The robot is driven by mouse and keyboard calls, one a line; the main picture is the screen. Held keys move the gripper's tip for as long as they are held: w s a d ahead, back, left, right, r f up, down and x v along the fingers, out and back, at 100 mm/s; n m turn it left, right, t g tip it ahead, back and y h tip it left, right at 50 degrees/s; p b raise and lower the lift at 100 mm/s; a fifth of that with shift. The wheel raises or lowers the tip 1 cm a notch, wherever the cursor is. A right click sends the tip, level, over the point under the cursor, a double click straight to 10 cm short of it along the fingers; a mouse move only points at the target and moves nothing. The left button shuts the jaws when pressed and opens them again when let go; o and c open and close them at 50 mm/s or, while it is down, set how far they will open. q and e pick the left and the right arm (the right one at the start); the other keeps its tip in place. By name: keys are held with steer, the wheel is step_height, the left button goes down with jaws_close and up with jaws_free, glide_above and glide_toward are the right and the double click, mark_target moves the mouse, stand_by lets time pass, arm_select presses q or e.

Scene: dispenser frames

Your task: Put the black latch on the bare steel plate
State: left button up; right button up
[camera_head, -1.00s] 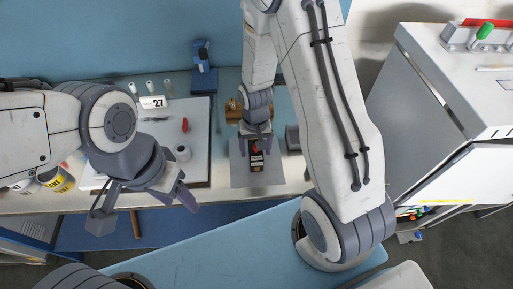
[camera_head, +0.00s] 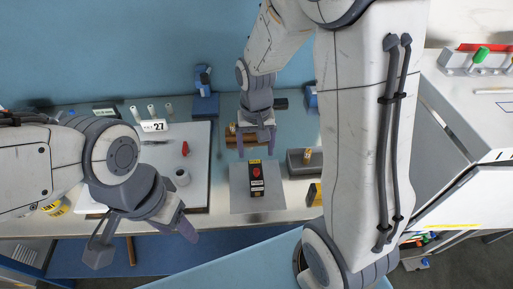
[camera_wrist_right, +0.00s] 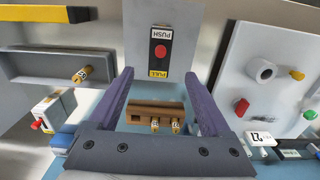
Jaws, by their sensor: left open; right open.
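The black latch (camera_head: 256,180), with a red button and a yellow end label, lies on the grey steel plate (camera_head: 240,203), apart from any gripper. The wrist view shows the latch (camera_wrist_right: 152,61) with PUSH and PULL labels on the plate (camera_wrist_right: 190,28). My right gripper (camera_head: 256,149) is open and empty, behind the latch in the head view. The wrist view shows its fingers (camera_wrist_right: 158,76) apart with nothing between the tips. My left gripper (camera_head: 142,244) is open and empty at the bench's front left, away from the latch.
A brown block (camera_wrist_right: 155,108) with yellow-tagged pegs lies below the right gripper. A grey tray (camera_head: 300,169) with a yellow-tagged peg is right of the plate. A white board (camera_head: 150,190) with small items and a 27 tag (camera_head: 154,126) is left.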

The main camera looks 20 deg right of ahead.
steer(key=s+a+r+n, duration=0.3)
steer(key=s+a+n, duration=0.2)
steer(key=s, duration=0.4)
steer(key=s+a+r+n+y, duration=0.1)
steer(key=s+a+r+n, duration=0.3)
steer(key=s+a, duration=0.3)
steer(key=shift+s+r+n, duration=0.3)
steer(key=shift+s+n, duration=0.5)
steer(key=shift+s, duration=0.3)
steer(key=shift+a, duration=0.1)
steer(key=shift+w+f+b, duration=0.1)
steer(key=shift+f+b, duration=0.85)
